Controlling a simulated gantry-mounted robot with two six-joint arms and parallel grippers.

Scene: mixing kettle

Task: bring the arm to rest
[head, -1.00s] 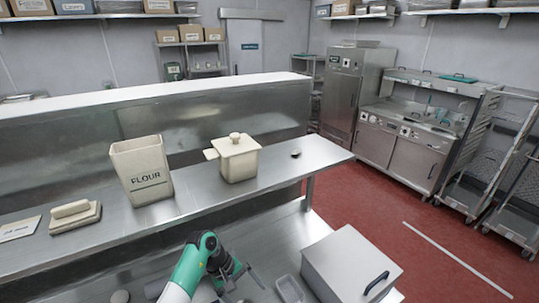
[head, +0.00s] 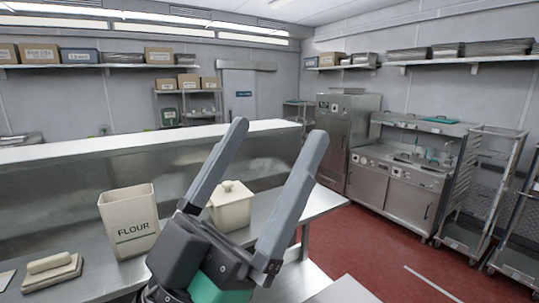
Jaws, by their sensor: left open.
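My left gripper (head: 268,185) is raised close in front of the camera, with its two grey fingers spread wide apart and nothing between them. Its dark body and a green part of my arm show below the fingers. Behind it, part of a cream lidded pot (head: 233,207) shows on the steel shelf (head: 290,214); the fingers cover some of it. My right gripper is not in view.
A cream FLOUR bin (head: 130,222) stands on the shelf to the left of the gripper. A cream block on a slab (head: 50,270) lies farther left. Steel cabinets (head: 395,185) and wheeled racks (head: 470,190) stand across the red floor (head: 400,250).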

